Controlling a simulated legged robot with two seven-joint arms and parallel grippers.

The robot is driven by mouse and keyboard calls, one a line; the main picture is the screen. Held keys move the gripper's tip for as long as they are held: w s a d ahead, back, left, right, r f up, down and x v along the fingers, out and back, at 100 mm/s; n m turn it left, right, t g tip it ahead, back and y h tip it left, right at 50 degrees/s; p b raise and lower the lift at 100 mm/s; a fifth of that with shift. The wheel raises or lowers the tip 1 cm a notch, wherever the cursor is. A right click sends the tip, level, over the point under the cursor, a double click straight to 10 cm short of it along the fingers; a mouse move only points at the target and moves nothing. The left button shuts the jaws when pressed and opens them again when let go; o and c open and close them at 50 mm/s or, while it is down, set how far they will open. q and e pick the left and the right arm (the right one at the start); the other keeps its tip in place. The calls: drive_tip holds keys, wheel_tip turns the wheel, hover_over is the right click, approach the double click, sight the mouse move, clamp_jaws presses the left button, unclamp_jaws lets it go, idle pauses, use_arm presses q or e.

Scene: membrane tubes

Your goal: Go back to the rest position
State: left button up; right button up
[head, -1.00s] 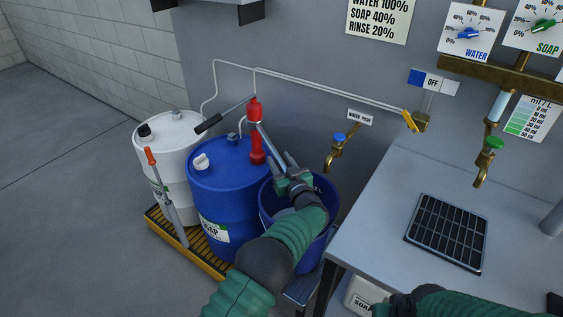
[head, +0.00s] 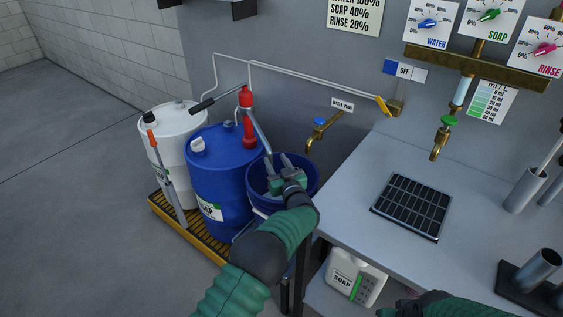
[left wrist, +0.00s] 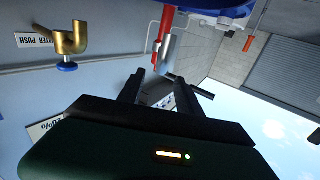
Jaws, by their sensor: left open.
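My left gripper (head: 280,168) is open and empty. In the head view it shows over the blue bucket (head: 256,203), close to the spout of the red hand pump (head: 248,130). In the left wrist view its two fingers (left wrist: 165,85) stand apart with nothing between them, and part of the red pump (left wrist: 163,32) shows beyond them. The pump stands on the blue soap drum (head: 222,175).
A white drum (head: 170,150) stands left of the blue one on a yellow pallet (head: 180,225). To the right is a grey bench (head: 350,205) with a black grate (head: 412,206). A brass tap (head: 318,130) is on the wall. A white soap jug (head: 352,278) sits under the bench.

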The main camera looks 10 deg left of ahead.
use_arm(q)
drive_tip(key=shift+a+f, duration=0.1)
drive_tip(key=shift+a, duration=0.6)
drive_tip(key=s+r+m+g+h+p, duration=0.3)
drive_tip(key=s+r+m+h+p, duration=0.1)
drive_tip(key=s+r+h+p, duration=0.25)
drive_tip(key=s+a+f+g+h+p, duration=0.1)
drive_tip(key=s+g, duration=0.4)
drive_tip(key=s, duration=1.3)
drive_tip(key=s+a+f+m+g+h+p, duration=0.1)
drive_tip(key=s+a+g+p, duration=0.2)
drive_tip(key=s, duration=1.6)
drive_tip(key=shift+s+a+f+m+g, duration=0.3)
drive_tip(key=shift+a+f+g, duration=0.1)
drive_tip(key=shift+g, duration=0.7)
use_arm(e)
drive_tip(key=w+v, duration=0.2)
drive_tip(key=v, duration=0.8)
drive_tip(key=shift+r, duration=0.6)
